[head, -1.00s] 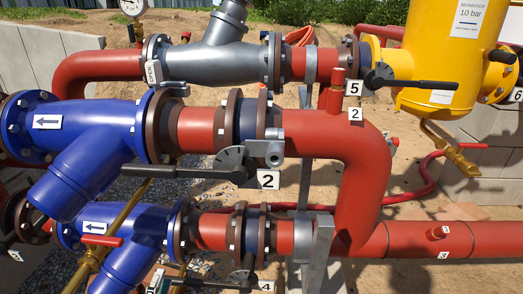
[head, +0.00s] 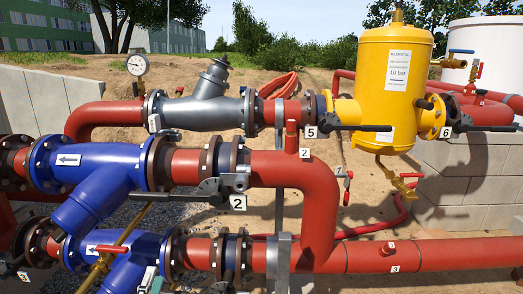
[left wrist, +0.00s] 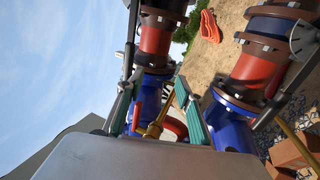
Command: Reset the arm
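My left gripper (left wrist: 156,82) shows in the left wrist view. Its two teal-padded fingers stand well apart, so it is open, with nothing held between them. A brass valve part (left wrist: 153,130) and blue pipe (left wrist: 150,97) appear behind the gap between the fingers; I cannot tell how far off they are. My right gripper is in neither view.
Blue pipe fittings (head: 98,160) and red pipes (head: 275,170) fill the near left and middle. Dark lever handles stick out at valve 2 (head: 190,195) and valve 5 (head: 350,127). A yellow separator tank (head: 394,85) stands at right. Bare sandy ground lies behind.

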